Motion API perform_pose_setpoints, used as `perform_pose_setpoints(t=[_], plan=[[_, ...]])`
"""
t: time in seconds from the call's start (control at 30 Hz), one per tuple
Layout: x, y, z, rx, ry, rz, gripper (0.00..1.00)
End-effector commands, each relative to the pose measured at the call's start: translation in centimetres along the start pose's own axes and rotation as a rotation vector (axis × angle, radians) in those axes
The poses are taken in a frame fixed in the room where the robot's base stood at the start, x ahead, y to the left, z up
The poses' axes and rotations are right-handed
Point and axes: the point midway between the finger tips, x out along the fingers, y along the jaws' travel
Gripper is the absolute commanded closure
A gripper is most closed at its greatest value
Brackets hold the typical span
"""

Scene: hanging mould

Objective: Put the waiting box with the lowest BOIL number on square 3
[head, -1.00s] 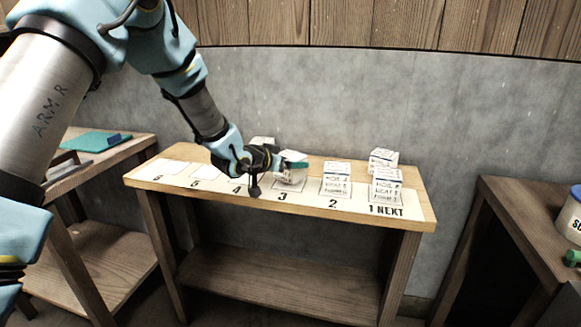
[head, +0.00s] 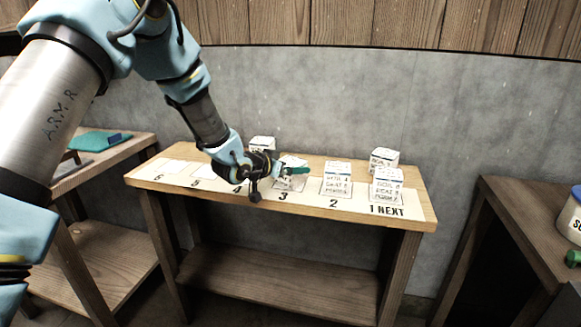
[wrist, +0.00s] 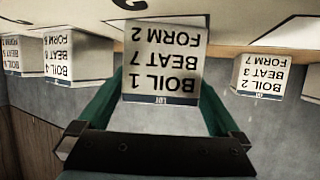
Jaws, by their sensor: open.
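A white box (wrist: 165,62) reading BOIL 1, BEAT 7, FORM 2 stands between the green fingers of my gripper (wrist: 158,110) in the wrist view, where the writing is upside down. In the head view this box (head: 287,184) is on square 3 (head: 277,193), partly hidden by my gripper (head: 294,171). The fingers are open, one on each side; whether they touch it I cannot tell. A box reading BOIL 2, BEAT 3, FORM 7 (wrist: 258,76) stands apart at the right in the wrist view; it appears to be the back-left box (head: 262,143) in the head view.
One box (head: 337,181) stands on square 2 and another (head: 386,187) on square 1 NEXT. A further box (head: 384,158) stands behind square 1. Squares 5 and 6 (head: 165,166) are empty. Side tables flank the wooden table (head: 420,205).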

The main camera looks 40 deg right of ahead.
Motion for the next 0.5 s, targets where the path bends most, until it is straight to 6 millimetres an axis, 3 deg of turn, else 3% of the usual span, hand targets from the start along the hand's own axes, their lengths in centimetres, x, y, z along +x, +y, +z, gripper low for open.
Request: perform_pose_setpoints(t=[0.5], plan=[[-9.9, -0.1, 0.0, 0.000, 0.001, -0.003, 0.00]])
